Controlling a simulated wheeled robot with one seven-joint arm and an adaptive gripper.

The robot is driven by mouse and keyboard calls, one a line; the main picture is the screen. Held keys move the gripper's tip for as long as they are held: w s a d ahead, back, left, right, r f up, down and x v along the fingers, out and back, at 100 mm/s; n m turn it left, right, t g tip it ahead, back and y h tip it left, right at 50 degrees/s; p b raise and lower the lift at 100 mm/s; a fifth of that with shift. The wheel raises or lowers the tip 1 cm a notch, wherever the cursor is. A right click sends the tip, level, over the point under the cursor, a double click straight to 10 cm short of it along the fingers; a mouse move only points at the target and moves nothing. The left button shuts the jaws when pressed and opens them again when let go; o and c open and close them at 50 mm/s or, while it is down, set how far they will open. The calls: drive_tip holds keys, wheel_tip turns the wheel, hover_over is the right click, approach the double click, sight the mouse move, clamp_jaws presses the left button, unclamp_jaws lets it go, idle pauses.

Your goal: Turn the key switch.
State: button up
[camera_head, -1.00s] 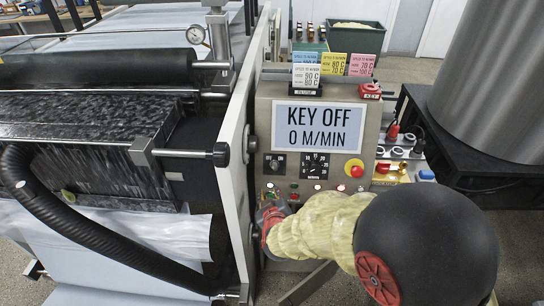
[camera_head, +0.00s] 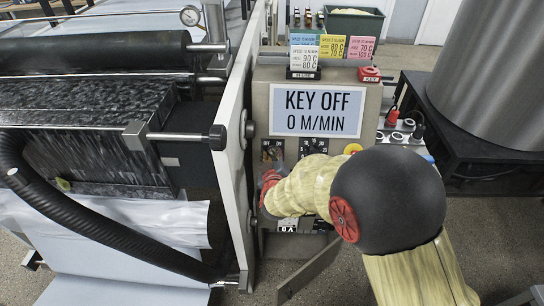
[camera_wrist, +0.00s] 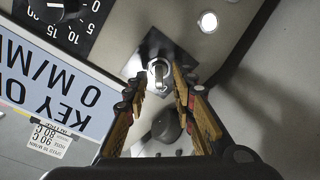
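The key switch (camera_wrist: 158,68) is a silver lock on a square dark plate on the panel front, near the middle of the wrist view. In the head view its plate (camera_head: 272,147) shows at the panel's left side, just above my gripper (camera_head: 272,178). In the wrist view my gripper (camera_wrist: 161,82) points at the switch with its fingers apart, one on each side of the lock. I see gaps between the fingers and the lock. A dark rounded shape lies between the fingers; I cannot tell what it is. The display (camera_head: 317,110) reads KEY OFF, 0 M/MIN.
A numbered dial (camera_head: 314,147) sits right of the switch, and a yellow-rimmed button (camera_head: 353,149) further right. The white machine frame (camera_head: 233,150) stands close left of the panel. Coloured speed cards (camera_head: 333,46) and a dark green bin (camera_head: 354,22) are above and behind.

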drive_tip(key=shift+w, duration=0.1)
drive_tip(key=shift+c, duration=1)
drive_tip(key=c, duration=0.4)
clamp_jaws()
